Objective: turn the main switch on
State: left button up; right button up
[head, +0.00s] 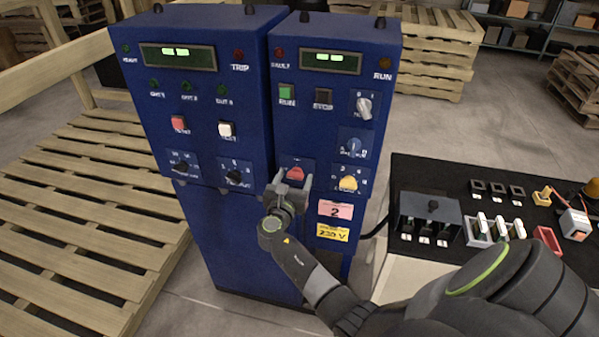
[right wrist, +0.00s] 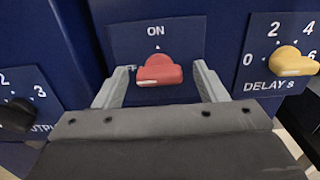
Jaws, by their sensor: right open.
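The main switch is a red rotary knob (head: 295,173) low on the right blue cabinet. In the right wrist view the knob (right wrist: 160,70) lies crosswise, its white mark at the left end, on the side of a partly hidden OFF label. ON is printed above it. My right gripper (head: 291,183) is open in front of the switch. In the right wrist view its fingers (right wrist: 158,78) stand left and right of the knob, with a visible gap on each side. My left gripper is not in view.
A yellow delay knob (head: 348,183) sits close right of the switch, and a black knob (head: 239,177) to the left. Pink and yellow labels are below. A black-topped table (head: 450,180) with small parts stands at right. Wooden pallets (head: 90,190) lie at left.

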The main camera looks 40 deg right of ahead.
jog(key=shift+r, duration=0.1)
jog(key=shift+c, duration=0.8)
jog(key=c, duration=0.8)
